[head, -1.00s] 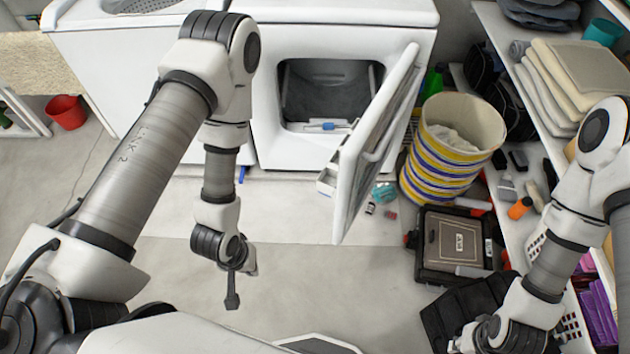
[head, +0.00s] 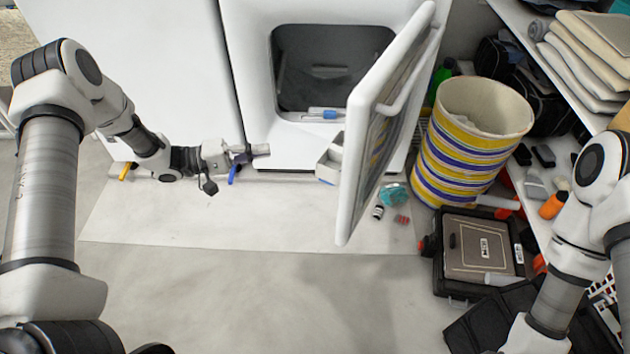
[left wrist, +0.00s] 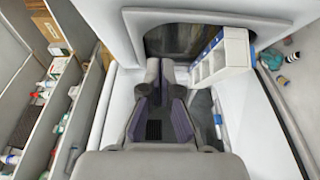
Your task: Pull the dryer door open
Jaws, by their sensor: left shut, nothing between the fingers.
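The white dryer (head: 258,70) stands at the back with its dark drum opening (head: 320,75) exposed. Its door (head: 355,165) stands wide open, swung out to the right of the opening, its edge toward me. My left gripper (head: 258,151) is shut and empty, low by the dryer's front below and left of the opening, apart from the door. Its fingers also show in the left wrist view (left wrist: 163,72). My right arm comes in at the right edge, but its gripper is out of the picture.
A small white compartment box (head: 331,160) juts out low beside the door. A striped basket (head: 470,140) and a black case (head: 480,250) stand right of the door, near the loaded shelving (head: 490,15). Small items lie on the floor below the door. The floor in front is clear.

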